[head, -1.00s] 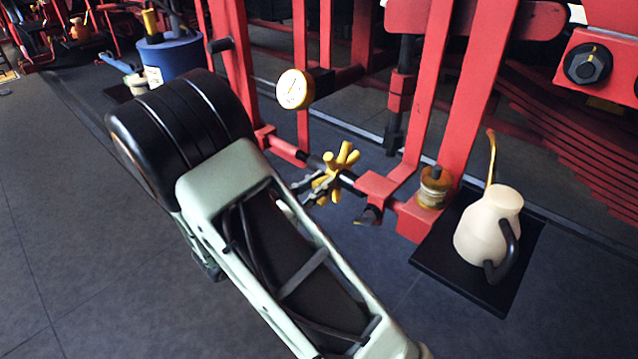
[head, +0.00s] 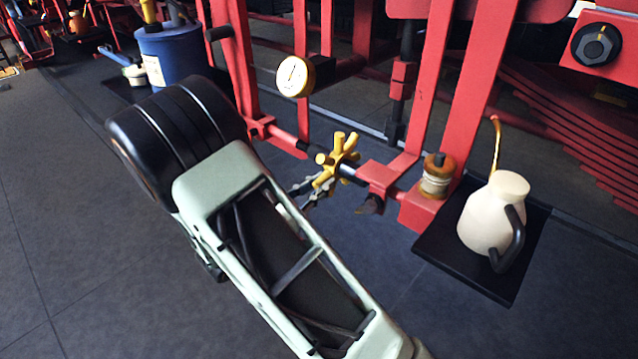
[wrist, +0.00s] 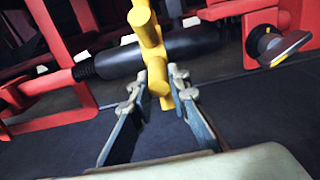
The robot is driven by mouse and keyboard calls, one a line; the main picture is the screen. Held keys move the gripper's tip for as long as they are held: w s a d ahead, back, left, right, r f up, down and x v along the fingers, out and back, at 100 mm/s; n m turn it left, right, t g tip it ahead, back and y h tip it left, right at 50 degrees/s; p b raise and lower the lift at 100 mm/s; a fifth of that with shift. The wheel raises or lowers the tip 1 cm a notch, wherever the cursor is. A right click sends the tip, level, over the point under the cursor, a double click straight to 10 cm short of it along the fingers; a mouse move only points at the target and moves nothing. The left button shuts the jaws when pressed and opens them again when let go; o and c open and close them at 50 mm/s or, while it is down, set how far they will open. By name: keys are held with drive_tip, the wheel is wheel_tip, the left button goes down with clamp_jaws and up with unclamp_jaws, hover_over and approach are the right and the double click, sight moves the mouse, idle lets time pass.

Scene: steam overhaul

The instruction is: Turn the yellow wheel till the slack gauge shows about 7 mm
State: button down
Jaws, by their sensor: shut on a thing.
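The yellow wheel (head: 337,161) has several stubby spokes and sits on a horizontal shaft between red frame parts. My gripper (head: 312,189) reaches it from the lower left. In the wrist view, my gripper's fingers (wrist: 160,88) are shut on a lower spoke of the yellow wheel (wrist: 151,50), one finger on each side. The slack gauge (head: 293,76) is a round white dial with a yellow rim, above and left of the wheel. Its thin needle points up, leaning slightly right; its marks are too small to read.
A cream oil can (head: 489,215) stands on a black mat (head: 467,274) to the right. A blue drum (head: 172,55) stands at the back left. Red frame posts (head: 432,90) rise behind the wheel. The dark floor (head: 90,240) at the left is clear.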

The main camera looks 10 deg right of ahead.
sight(325, 197)
drive_tip(key=shift+w+d+f+b, duration=0.1)
drive_tip(key=shift+d+f+b, duration=0.1)
drive_tip(key=shift+f, duration=0.35)
drive_tip(key=shift+w+d+f+b, duration=0.1)
drive_tip(key=shift+f+b, duration=0.05)
drive_tip(key=shift+f, duration=0.35)
drive_tip(key=shift+d, duration=0.1)
drive_tip(key=shift+w+d+f+b, duration=0.15)
drive_tip(key=shift+d+f+b, duration=0.1)
drive_tip(key=shift+f, duration=0.1)
drive_tip(key=shift+w+d+f+b, duration=0.1)
drive_tip(key=shift+w+f+b, duration=0.05)
drive_tip(key=shift+f+b, duration=0.15)
drive_tip(key=shift+f, duration=0.15)
drive_tip(key=shift+w+d+f, duration=0.1)
drive_tip(key=shift+d+f, duration=0.1)
drive_tip(key=c, duration=1.8)
unclamp_jaws()
drive_tip(key=shift+c, duration=0.2)
drive_tip(key=shift+o, duration=0.2)
